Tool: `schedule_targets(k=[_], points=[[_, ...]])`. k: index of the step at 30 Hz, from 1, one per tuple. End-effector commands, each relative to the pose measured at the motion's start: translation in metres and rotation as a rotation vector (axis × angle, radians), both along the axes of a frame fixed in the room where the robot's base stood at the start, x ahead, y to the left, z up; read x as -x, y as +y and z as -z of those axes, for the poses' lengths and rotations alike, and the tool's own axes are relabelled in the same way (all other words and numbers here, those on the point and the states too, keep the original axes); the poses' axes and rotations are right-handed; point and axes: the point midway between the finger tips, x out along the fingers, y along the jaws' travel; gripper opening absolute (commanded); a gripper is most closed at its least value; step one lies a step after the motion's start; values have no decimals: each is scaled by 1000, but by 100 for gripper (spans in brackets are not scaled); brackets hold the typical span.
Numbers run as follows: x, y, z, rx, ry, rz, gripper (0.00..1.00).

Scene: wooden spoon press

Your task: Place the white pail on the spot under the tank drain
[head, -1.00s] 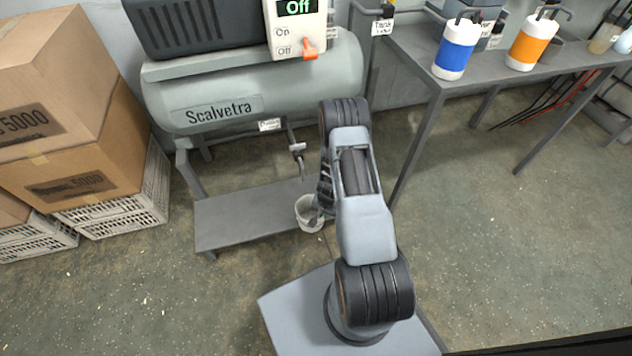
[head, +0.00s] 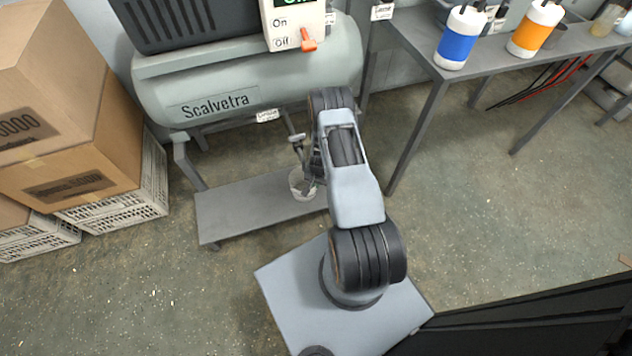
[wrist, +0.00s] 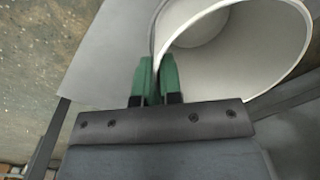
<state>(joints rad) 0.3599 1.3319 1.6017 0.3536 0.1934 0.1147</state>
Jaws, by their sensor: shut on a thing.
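The white pail (head: 299,187) is at the right part of the low grey shelf under the tank in the head view, below the drain. In the wrist view the pail (wrist: 285,35) is large, with its open mouth and rim showing. My gripper (wrist: 158,72) is shut on the pail's rim, its green fingers either side of the wall. The tank drain (head: 297,140) hangs down from the grey tank (head: 300,80) above the pail. I cannot tell whether the pail touches the shelf. The spot's marking cannot be made out.
The low shelf (head: 245,212) is bare left of the pail. Cardboard boxes (head: 70,130) on white crates (head: 120,205) stand at the left. A grey table (head: 410,40) with a blue bottle (head: 460,38) and an orange bottle (head: 533,30) stands at the right.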

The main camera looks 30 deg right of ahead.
Motion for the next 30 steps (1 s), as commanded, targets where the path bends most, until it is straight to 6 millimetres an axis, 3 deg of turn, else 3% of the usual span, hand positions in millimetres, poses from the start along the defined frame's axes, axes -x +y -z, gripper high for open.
schedule_targets(k=[11,12,19,30], points=[[1,-4,4,1,-2,9,0],[1,-4,3,0,-2,9,8],[1,-3,2,0,-2,7,30],[0,-3,-7,1,-2,6,31]])
